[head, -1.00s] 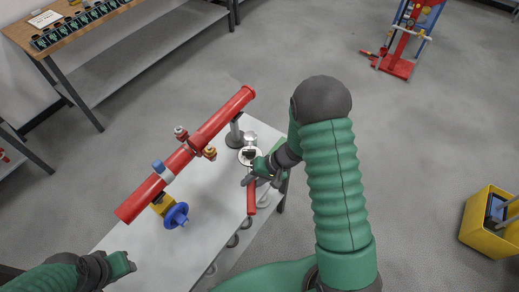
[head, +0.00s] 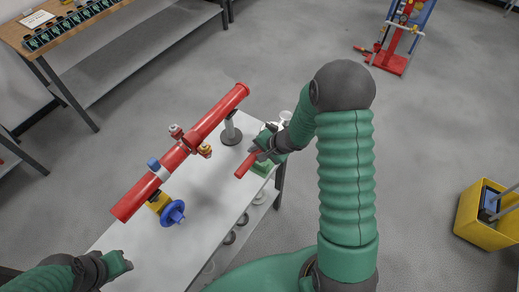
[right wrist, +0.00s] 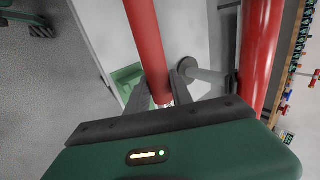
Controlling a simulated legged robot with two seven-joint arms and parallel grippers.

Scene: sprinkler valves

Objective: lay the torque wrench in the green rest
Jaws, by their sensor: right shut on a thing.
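The torque wrench has a red handle (head: 246,165), which points toward the lower left from my right gripper (head: 264,149). My right gripper is shut on the wrench, above the right side of the white table. In the right wrist view the red handle (right wrist: 146,40) runs up between the fingers. The green rest (head: 263,168) is on the table's right edge, just below the gripper and partly hidden by it. It also shows in the right wrist view (right wrist: 127,74), left of the handle. My left gripper (head: 124,262) is at lower left, apart from everything; its jaws are unclear.
A red pipe (head: 208,124) with small valves and a blue wheel (head: 172,212) crosses the white table (head: 206,220), left of the wrench. A grey post (head: 231,132) supports its far end. A yellow bin (head: 477,222) stands on the floor at right.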

